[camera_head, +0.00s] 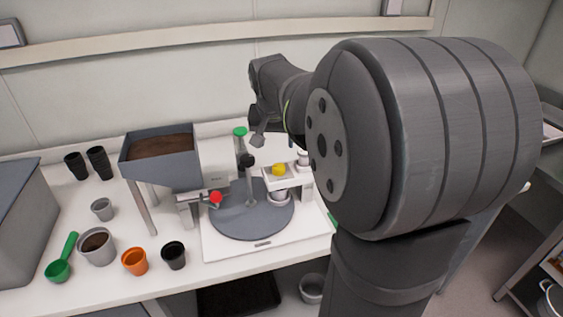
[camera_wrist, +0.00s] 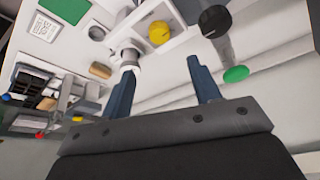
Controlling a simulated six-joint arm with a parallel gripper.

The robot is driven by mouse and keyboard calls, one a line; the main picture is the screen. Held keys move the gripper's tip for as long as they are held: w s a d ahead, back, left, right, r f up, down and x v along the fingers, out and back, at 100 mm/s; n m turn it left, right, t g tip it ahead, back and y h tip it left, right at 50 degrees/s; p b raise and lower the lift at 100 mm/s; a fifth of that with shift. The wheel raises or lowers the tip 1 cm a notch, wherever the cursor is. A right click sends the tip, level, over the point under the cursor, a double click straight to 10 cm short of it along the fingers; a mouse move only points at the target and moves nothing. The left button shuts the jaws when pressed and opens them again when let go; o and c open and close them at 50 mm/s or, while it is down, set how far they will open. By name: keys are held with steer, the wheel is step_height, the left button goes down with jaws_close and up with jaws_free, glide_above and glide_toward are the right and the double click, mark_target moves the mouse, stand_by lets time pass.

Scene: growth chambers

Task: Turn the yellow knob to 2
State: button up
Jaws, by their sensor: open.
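The yellow knob (camera_head: 278,169) sits on a white block of the machine at the right side of the grey round plate. In the wrist view the yellow knob (camera_wrist: 159,33) lies ahead of the gap between my two fingers, apart from both. My gripper (camera_head: 258,141) is open and empty, above and behind the knob in the head view. Both fingers (camera_wrist: 162,62) show spread in the wrist view. The knob's pointer and any numbers around it are too small to read.
A red knob (camera_head: 215,197) sits left of the grey round plate (camera_head: 240,225). A dark post (camera_wrist: 215,30) and a green disc (camera_wrist: 236,74) stand near my right finger in the wrist view. A soil hopper (camera_head: 160,155), a grey pot (camera_head: 97,246) and an orange pot (camera_head: 135,261) are further left.

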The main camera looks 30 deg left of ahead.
mark_target(279, 166)
steer(key=x, duration=1.2)
steer(key=shift+f, duration=0.15)
steer(key=c, duration=1)
